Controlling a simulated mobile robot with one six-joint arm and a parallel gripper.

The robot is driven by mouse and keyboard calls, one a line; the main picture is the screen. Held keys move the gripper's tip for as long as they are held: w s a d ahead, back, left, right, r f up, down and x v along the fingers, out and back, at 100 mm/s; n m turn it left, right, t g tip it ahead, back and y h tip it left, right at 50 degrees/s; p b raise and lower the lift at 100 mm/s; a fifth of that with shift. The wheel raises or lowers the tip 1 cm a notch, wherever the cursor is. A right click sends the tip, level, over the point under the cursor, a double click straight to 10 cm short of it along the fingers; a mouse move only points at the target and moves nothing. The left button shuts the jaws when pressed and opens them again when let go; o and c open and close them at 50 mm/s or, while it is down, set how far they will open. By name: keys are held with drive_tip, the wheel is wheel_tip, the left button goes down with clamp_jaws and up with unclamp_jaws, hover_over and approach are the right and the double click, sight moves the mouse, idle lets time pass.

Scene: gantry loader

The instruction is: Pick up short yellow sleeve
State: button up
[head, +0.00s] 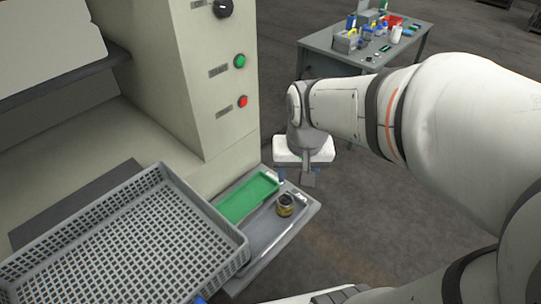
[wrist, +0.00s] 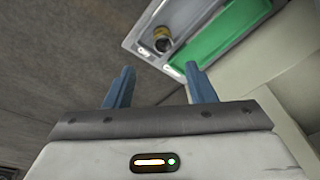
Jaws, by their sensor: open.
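The short yellow sleeve (head: 285,208) looks dark yellow with a dark opening. It stands in the grey compartment of a small two-part tray (head: 262,240), beside the green compartment. In the wrist view the sleeve (wrist: 162,45) shows beyond my fingertips, roughly midway between them across the picture. My gripper (head: 296,178) is near the tray's back right corner, apart from the sleeve. In the wrist view both blue fingers of my gripper (wrist: 160,72) are spread with nothing between them.
A large grey mesh basket (head: 130,235) is left of the tray. The machine cabinet (head: 215,80), with a knob and green and red buttons, rises behind. A table (head: 330,62) with assorted items stands at the back. Open floor lies right of the tray.

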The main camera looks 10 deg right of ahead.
sight(285, 200)
drive_tip(key=w+f+m+b, duration=0.1)
drive_tip(key=w+f, duration=0.1)
drive_tip(key=f, duration=0.3)
drive_tip(key=w+f+m+g+b, duration=0.1)
drive_tip(key=w+f+b, duration=0.1)
drive_tip(key=f, duration=0.4)
drive_tip(key=w+f+m+g+b, duration=0.1)
drive_tip(key=w+f+b, duration=0.1)
drive_tip(key=f, duration=0.3)
drive_tip(key=shift+w+a+f, duration=0.1)
drive_tip(key=shift+w+f, duration=0.15)
drive_tip(key=shift+w, duration=0.65)
drive_tip(key=f, duration=0.7)
drive_tip(key=shift+w+d+f, duration=0.2)
drive_tip(key=shift+w+f, duration=0.05)
drive_tip(key=shift+f, duration=0.15)
drive_tip(key=shift+c, duration=0.5)
drive_tip(key=c, duration=0.7)
